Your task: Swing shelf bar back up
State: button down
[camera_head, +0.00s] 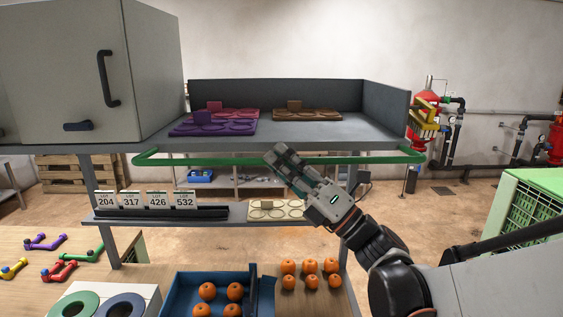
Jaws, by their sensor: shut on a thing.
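The green shelf bar (210,161) runs across the front of the upper grey shelf (270,137), with a bent end at each side. It sits about level with or slightly below the shelf's front edge. My gripper (279,158) reaches in from the lower right and is shut on the bar near its middle. The fingers hide a short stretch of the bar.
Purple, pink and brown trays (213,124) sit on the upper shelf. A grey cabinet (85,70) stands at left. The lower shelf holds number cards (145,200) and a cream tray (276,209). Below are oranges in a blue bin (252,290). A green crate (528,215) is at right.

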jog(key=w+r+m+g+h+p, duration=0.3)
jog(key=w+r+m+h+p, duration=0.6)
jog(key=w+r+m+p, duration=0.1)
jog(key=shift+w+d+r+m+g+p, duration=0.2)
jog(key=shift+w+m+g+p, duration=0.1)
jog(key=shift+w+m+p, duration=0.65)
jog(key=shift+s+m, duration=0.15)
jog(key=shift+m, duration=0.1)
jog(key=c, duration=1.6)
grip_release()
jog(key=v, duration=0.7)
jog(key=shift+s, duration=0.2)
jog(key=shift+d+r, duration=0.1)
jog(key=shift+d, duration=0.05)
